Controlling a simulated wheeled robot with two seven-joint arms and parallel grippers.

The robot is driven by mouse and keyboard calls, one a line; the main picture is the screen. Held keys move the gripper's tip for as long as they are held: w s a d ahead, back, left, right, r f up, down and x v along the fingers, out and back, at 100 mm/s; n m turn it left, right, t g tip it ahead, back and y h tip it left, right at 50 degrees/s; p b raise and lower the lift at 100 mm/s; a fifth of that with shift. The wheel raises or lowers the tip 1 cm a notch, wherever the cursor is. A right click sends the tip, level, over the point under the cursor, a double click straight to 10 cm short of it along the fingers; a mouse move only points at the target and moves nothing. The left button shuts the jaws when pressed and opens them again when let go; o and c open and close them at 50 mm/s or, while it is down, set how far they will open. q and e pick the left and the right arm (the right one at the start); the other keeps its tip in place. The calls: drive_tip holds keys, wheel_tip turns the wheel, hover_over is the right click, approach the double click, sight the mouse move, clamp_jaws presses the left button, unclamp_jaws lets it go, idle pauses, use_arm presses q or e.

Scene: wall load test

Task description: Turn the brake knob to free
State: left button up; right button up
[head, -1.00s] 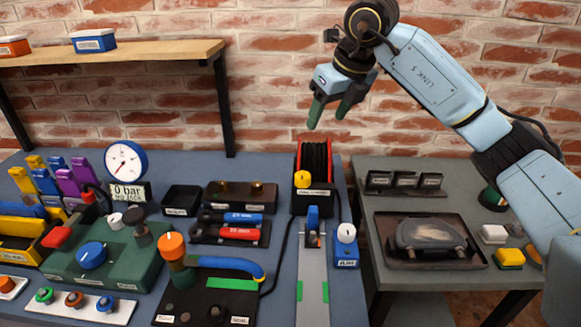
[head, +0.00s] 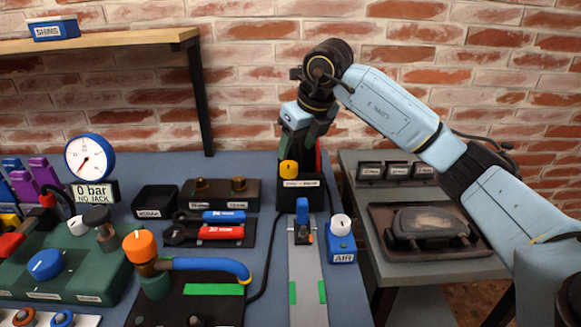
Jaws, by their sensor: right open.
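A yellow knob (head: 288,168) sits on the front of the black cable reel (head: 300,197), at the back of the blue bench. It looks like the brake knob, but the label under it is too small to read. I cannot tell whether the fingers touch anything. My left gripper is not in view.
A blue AIR box (head: 341,246) with a white knob stands in front of the reel, beside a grey rail (head: 308,275) with a blue clamp. A grey side table (head: 362,222) is at right.

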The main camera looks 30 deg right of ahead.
sight(289, 165)
drive_tip(key=b+x, duration=0.1)
drive_tip(key=x, duration=0.5)
drive_tip(key=shift+w+f, duration=0.2)
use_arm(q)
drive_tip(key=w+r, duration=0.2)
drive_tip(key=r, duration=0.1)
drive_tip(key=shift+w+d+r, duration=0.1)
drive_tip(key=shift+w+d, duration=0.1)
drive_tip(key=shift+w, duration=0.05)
